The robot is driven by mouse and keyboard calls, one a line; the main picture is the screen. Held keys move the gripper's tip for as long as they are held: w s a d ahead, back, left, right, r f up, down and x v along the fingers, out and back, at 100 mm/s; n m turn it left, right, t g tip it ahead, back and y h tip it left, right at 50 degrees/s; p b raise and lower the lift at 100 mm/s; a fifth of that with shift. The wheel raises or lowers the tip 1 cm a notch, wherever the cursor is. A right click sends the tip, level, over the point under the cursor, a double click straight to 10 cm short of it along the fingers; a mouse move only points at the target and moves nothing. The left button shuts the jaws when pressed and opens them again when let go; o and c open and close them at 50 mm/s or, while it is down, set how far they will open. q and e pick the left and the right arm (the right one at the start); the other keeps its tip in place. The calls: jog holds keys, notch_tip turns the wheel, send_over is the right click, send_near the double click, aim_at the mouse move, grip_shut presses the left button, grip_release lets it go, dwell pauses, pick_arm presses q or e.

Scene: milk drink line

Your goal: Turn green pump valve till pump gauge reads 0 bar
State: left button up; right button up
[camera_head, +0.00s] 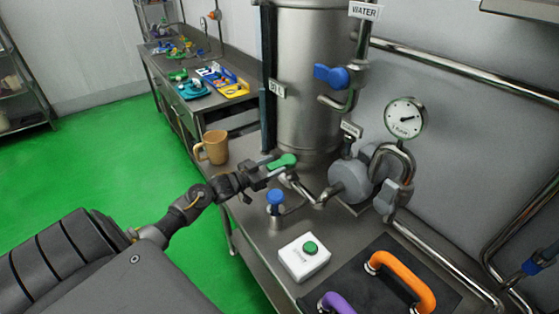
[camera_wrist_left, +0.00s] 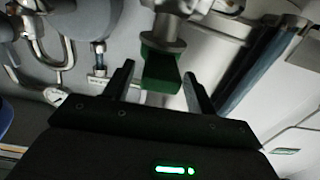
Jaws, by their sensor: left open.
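The green pump valve (camera_head: 283,161) is a green lever handle on the pipe at the foot of the steel tank. My left gripper (camera_head: 262,170) is open at this handle in the head view. In the left wrist view the green handle (camera_wrist_left: 160,72) stands between the two open fingers of my left gripper (camera_wrist_left: 158,92), with gaps on both sides. The round white pump gauge (camera_head: 405,118) is on the wall pipe at right; its needle points to the right, and its numbers are too small to read. My right gripper is not in view.
A tan mug (camera_head: 213,148) stands left of the tank (camera_head: 308,80). A blue-handled valve (camera_head: 276,197) and a white box with a green button (camera_head: 304,257) are close by. Orange (camera_head: 404,280) and purple (camera_head: 336,303) handles lie at front right. A blue water valve (camera_head: 331,76) is above.

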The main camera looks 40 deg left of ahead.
aim_at(282, 164)
pick_arm(q)
jog(key=shift+x, duration=1)
jog(key=shift+w+d, duration=0.15)
jog(key=shift+w, duration=0.25)
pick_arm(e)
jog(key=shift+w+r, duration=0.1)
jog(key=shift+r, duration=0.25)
pick_arm(q)
jog(key=shift+c, duration=0.2)
